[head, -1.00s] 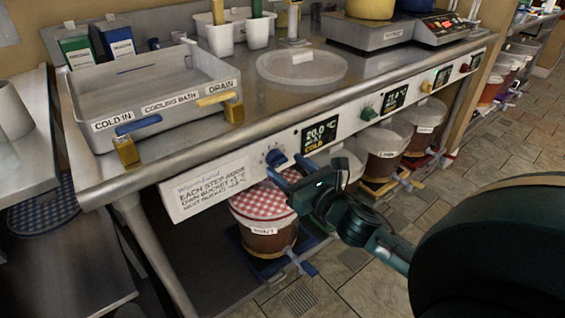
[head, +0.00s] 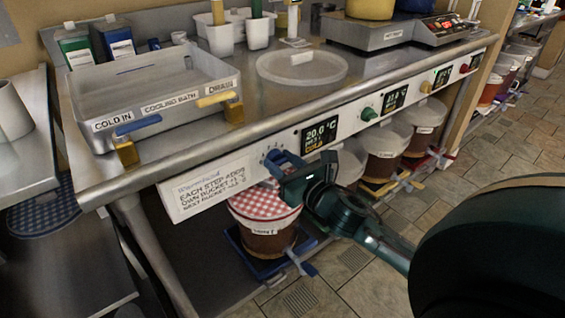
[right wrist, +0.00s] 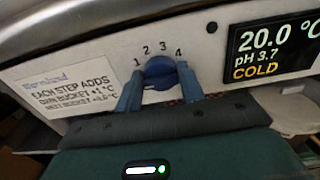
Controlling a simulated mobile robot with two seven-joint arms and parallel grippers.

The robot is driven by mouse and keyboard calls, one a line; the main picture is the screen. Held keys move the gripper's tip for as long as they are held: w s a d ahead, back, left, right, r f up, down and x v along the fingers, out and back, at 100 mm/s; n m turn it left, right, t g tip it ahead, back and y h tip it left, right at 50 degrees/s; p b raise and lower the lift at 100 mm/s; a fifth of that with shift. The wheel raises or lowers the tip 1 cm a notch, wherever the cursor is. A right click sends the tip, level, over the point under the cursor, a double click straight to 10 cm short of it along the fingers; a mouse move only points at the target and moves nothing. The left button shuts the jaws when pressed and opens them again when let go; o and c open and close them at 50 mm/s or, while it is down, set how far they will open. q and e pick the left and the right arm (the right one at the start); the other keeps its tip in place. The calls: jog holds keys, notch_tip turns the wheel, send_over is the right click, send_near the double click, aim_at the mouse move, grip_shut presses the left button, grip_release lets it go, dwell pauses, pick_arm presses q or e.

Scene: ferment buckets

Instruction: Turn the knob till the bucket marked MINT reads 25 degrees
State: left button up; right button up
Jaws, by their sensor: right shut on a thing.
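The blue knob (right wrist: 160,70) is on the white front panel below the numbers 1 to 4. My right gripper (right wrist: 160,84) is shut on it, with one blue finger on each side; it also shows in the head view (head: 283,167). I cannot tell which number the knob points to. The display (right wrist: 270,47) right of the knob reads 20.0 °C, pH 3.7 and COLD. A bucket with a red checked cloth cover (head: 265,203) stands below the knob; its label is too small to read surely. My left gripper is not in view.
A sign (head: 207,185) left of the knob says each step adds heat to its own and the neighbouring bucket. Green (head: 369,113), yellow and red knobs with displays run along the panel to the right. A cooling bath (head: 160,95) stands on the counter.

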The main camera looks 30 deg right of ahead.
jog(key=shift+c, duration=1)
